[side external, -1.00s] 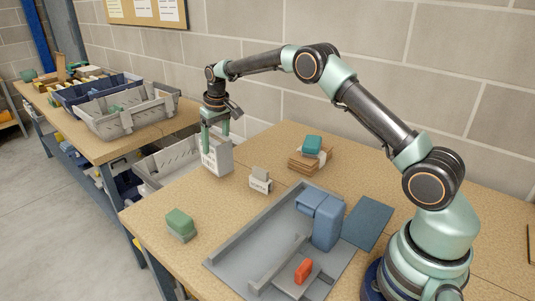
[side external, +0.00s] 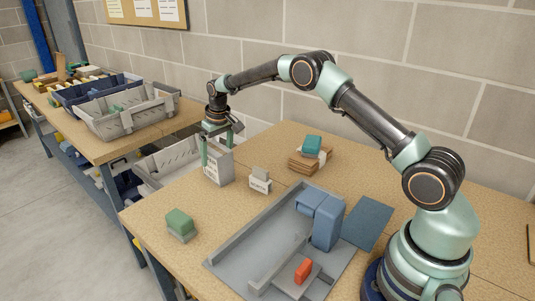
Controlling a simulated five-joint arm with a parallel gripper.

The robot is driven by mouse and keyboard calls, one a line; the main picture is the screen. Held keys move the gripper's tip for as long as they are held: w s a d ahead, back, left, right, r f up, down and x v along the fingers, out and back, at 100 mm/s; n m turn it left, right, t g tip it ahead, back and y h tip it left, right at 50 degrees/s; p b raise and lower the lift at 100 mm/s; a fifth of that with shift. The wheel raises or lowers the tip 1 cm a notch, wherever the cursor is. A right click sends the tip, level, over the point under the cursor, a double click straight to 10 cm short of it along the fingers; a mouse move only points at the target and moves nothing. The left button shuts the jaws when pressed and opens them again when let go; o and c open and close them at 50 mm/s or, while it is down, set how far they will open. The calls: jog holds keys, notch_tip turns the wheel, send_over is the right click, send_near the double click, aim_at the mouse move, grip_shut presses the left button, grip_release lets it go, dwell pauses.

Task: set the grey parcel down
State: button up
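The grey parcel (side external: 220,169) is an upright light-grey box with dark lettering on its front. It stands at the far left part of the near table (side external: 185,198), close to its edge, and its base appears to rest on the tabletop. My gripper (side external: 216,148) points straight down over it, with one green finger beside the box's left side and the other near its upper right. The fingers look spread slightly wider than the box, so the gripper appears open around it. Contact on the far side is hidden.
A small grey block lettered NORTH (side external: 260,181) stands just right of the parcel. A green-topped block (side external: 180,223) is nearer the front. A brown stack with a teal block (side external: 312,145) stands behind. A grey tray (side external: 232,249) holds blue and red pieces. Grey bins (side external: 125,112) lie beyond.

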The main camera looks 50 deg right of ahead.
jog(key=s+a+r+t, duration=0.1)
jog(key=s+r, duration=0.3)
jog(key=r, duration=0.6)
jog(key=s+a+r, duration=0.1)
jog(key=s+r, duration=0.3)
jog(key=r, duration=0.5)
jog(key=s+a+n+t, duration=0.1)
jog(key=s+a, duration=0.3)
jog(key=s, duration=1.9)
jog(key=shift+f+t, duration=0.3)
jog(key=shift+t, duration=0.5)
